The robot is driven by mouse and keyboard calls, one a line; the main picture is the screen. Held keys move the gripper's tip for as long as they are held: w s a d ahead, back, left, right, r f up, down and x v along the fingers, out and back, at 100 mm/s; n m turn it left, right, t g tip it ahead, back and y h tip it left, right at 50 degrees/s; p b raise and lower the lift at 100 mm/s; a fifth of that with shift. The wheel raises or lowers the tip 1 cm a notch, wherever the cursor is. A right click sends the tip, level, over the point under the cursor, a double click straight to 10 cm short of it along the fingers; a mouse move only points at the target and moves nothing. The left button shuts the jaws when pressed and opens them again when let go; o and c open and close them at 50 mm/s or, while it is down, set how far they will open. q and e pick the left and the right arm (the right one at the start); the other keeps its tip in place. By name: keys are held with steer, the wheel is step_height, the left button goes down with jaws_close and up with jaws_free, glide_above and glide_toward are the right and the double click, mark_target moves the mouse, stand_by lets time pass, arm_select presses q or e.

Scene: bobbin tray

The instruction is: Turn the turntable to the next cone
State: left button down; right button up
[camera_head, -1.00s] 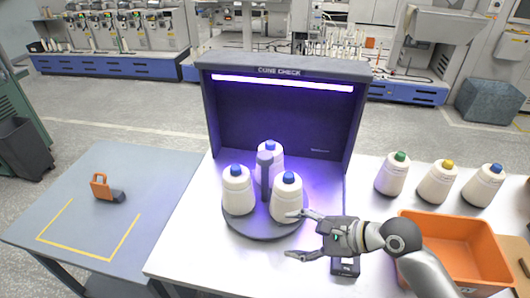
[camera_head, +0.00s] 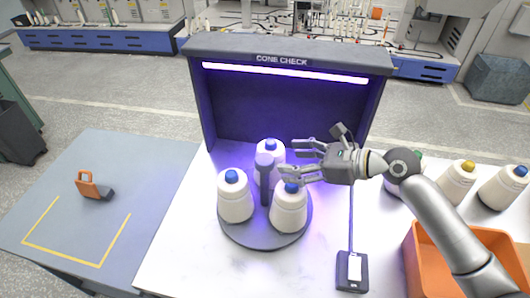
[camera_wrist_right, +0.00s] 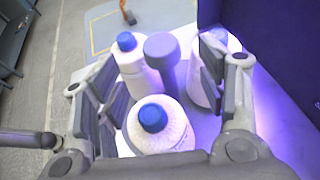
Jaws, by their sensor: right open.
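The round grey turntable (camera_head: 236,232) stands in front of the cone check booth and carries three white cones with blue caps. One cone (camera_head: 235,200) is at the left, one (camera_head: 289,213) at the front right, and one (camera_head: 272,150) at the back, partly hidden by the upright grey post (camera_head: 265,185) in the middle. My right gripper (camera_head: 283,160) is open and empty, above the turntable's right side at about cap height. In the right wrist view the post's round top (camera_wrist_right: 162,49) shows between the spread fingers, with a cone (camera_wrist_right: 160,133) nearer the palm. My left gripper is out of view.
The dark booth (camera_head: 200,110) with a lit purple tube rises behind the turntable. A small device (camera_head: 352,272) with a cable lies at the front right. An orange bin (camera_head: 420,262) and several cones stand farther right. A grey side table (camera_head: 130,170) holds an orange-handled object (camera_head: 88,184).

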mark_target(267, 160)
steer(key=p+x, duration=0.1)
steer(key=x, duration=0.4)
steer(key=shift+a+r, duration=0.1)
steer(key=shift+a, duration=0.1)
steer(key=x, duration=0.2)
steer(key=shift+w+a+f, duration=0.1)
steer(key=shift+w+f, duration=0.1)
steer(key=shift+f, duration=0.05)
steer(key=shift+w+a+f+p, duration=0.15)
steer(key=shift+a+f+p, duration=0.15)
steer(key=shift+a, duration=0.15)
steer(key=shift+c, duration=0.5)
steer(key=c, duration=1.3)
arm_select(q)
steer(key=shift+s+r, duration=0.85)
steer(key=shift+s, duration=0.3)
